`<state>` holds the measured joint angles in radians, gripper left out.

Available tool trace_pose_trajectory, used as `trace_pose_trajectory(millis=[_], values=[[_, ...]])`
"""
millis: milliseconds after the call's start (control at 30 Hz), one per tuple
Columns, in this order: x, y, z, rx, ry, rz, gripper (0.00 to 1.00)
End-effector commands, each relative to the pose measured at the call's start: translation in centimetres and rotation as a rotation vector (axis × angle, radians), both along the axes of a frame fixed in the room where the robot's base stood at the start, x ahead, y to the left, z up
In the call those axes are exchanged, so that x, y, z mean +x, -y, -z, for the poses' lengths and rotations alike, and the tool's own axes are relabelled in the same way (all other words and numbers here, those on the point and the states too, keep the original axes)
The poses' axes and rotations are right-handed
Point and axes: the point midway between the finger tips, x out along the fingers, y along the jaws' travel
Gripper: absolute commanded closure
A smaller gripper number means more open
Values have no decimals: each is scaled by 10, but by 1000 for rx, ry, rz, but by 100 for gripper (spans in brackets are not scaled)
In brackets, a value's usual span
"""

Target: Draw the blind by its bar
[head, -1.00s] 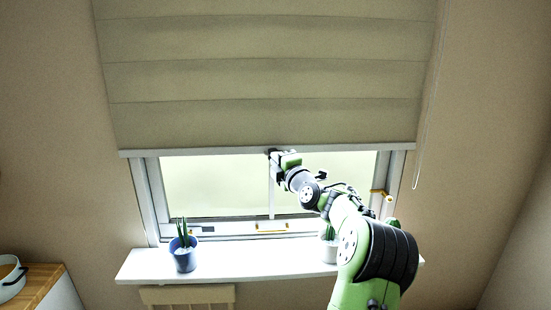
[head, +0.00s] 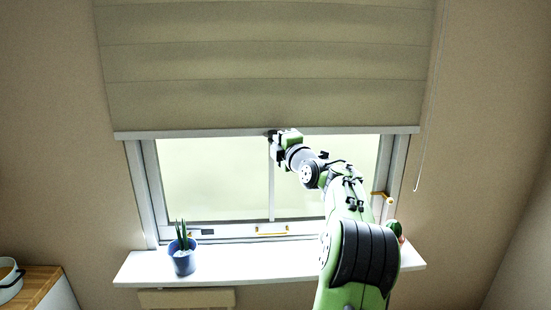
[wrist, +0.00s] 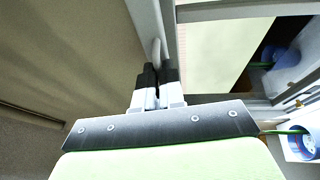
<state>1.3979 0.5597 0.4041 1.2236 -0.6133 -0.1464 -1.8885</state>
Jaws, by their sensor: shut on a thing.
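The beige blind (head: 260,75) hangs over the upper part of the window. Its pale bottom bar (head: 200,133) runs level across the window. My gripper (head: 272,136) is at the middle of the bar in the head view. In the wrist view my gripper (wrist: 158,72) has its dark fingers closed at a pale tab or handle (wrist: 156,50) beside the bar (wrist: 148,22). The exact contact is partly hidden by the fingers.
The window glass (head: 210,180) is bare below the bar. A blue plant pot (head: 183,262) stands at the left of the white sill (head: 240,266). Another plant at the right is mostly behind my arm. A cord (head: 425,135) hangs at the right. A pot (head: 10,280) sits at lower left.

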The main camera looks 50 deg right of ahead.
Motion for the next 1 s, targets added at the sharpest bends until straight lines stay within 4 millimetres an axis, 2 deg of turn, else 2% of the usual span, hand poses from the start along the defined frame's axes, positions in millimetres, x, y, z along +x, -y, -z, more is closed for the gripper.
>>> trace_pose_trajectory(millis=[33,200,400,600,1000], values=[[1,-2,-21,-10,5,-2,100],[1,-2,-73,-5,5,-4,100],[1,-1,-115,-2,5,-3,100],[1,-1,-136,-1,5,-4,100],[1,-1,-138,1,4,-4,100]])
